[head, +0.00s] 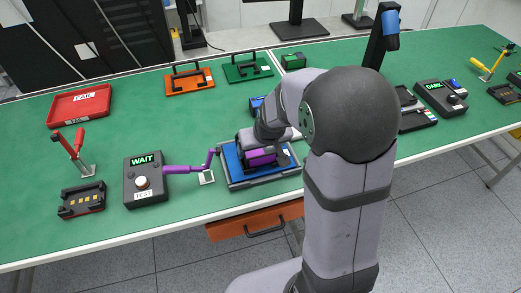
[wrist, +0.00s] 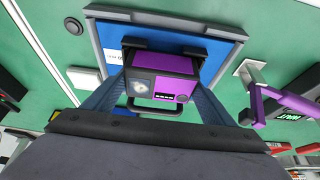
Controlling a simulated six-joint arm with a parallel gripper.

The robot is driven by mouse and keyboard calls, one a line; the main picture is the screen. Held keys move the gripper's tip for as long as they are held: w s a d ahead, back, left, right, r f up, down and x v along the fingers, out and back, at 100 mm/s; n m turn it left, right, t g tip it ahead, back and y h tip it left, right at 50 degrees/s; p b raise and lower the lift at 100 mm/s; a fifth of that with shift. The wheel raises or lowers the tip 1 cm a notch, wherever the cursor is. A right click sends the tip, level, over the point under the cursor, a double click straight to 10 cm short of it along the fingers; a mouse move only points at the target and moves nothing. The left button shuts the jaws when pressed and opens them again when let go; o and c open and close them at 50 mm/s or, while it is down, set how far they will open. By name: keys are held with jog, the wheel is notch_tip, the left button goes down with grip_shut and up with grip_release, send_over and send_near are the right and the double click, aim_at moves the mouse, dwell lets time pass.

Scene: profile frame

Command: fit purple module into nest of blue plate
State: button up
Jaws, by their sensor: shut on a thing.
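The blue plate (head: 231,160) lies in a grey-edged frame near the front edge of the green table, and it also shows in the wrist view (wrist: 222,52). The purple module (head: 262,158) is over the plate. My gripper (head: 264,143) is shut on it from above. In the wrist view the module (wrist: 160,66) sits between my two fingers (wrist: 160,92), with its dark and purple front face showing. The nest is hidden under the module and gripper. I cannot tell whether the module is seated or just above the plate.
A purple-handled clamp (head: 190,169) stands just left of the plate. Left of it are a WAIT test box (head: 146,180), a black dock (head: 81,200) and a red-handled clamp (head: 75,150). Red FAIL tray (head: 80,106), orange plate (head: 189,82) and green plate (head: 248,68) lie farther back.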

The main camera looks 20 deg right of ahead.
jog(key=o, duration=1.2)
jog(key=shift+s+f+g, duration=0.3)
jog(key=shift+s+f, duration=0.35)
jog(key=shift+f, duration=0.25)
jog(key=shift+w+r+p, duration=0.25)
jog(key=shift+r+p, duration=0.2)
jog(key=shift+r, duration=0.25)
jog(key=v, duration=1.2)
jog(key=s+a+f+g, duration=0.2)
jog(key=s+f+g, duration=0.2)
jog(key=s+f, duration=0.7)
jog(key=s, duration=0.4)
jog(key=shift+f+b, duration=0.35)
jog(key=shift+w, duration=0.1)
